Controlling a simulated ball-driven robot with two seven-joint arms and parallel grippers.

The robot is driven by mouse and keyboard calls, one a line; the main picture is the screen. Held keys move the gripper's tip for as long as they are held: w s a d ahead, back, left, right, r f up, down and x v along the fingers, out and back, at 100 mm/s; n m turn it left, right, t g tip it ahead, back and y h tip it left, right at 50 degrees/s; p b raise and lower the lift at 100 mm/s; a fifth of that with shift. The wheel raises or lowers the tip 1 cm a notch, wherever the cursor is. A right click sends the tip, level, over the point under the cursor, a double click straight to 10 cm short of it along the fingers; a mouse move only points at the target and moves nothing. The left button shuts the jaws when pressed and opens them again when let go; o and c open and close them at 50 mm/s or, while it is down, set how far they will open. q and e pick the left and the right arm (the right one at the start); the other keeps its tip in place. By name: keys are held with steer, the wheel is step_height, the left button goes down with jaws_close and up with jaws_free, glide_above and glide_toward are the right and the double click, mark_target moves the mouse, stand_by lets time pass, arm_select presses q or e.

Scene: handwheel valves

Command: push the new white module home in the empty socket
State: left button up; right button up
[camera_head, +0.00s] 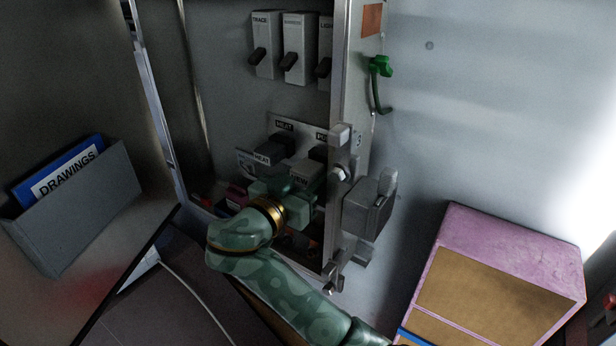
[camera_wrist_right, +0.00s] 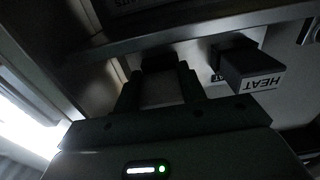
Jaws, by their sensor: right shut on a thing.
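The white module, with lettering that seems to end in "EW" (camera_head: 304,171), is at the lower panel of the cabinet, under the partly hidden label beside HEAT. In the right wrist view the pale module (camera_wrist_right: 160,92) sits between the fingers of my right gripper (camera_wrist_right: 158,85), its far end at a dark area of the panel. My right gripper (camera_head: 288,190) is shut on it in the head view. The socket is hidden behind the module and gripper, so I cannot tell how deep it sits. My left gripper is not in view.
The HEAT module (camera_head: 271,150) sits close beside it and also shows in the wrist view (camera_wrist_right: 250,70). Switches (camera_head: 297,50) line the panel above. A metal post (camera_head: 352,110) with a latch box (camera_head: 366,210) stands at right. A pink box (camera_head: 510,260) stands lower right.

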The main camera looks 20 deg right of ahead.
arm_select(q)
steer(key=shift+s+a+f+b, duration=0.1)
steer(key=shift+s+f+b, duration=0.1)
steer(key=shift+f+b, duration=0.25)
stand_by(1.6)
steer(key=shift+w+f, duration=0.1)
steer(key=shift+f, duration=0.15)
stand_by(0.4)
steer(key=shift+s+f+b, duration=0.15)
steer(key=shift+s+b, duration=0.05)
steer(key=shift+b, duration=0.15)
stand_by(0.7)
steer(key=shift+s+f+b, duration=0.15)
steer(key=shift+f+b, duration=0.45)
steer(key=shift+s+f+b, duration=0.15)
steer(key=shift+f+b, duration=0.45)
stand_by(2.2)
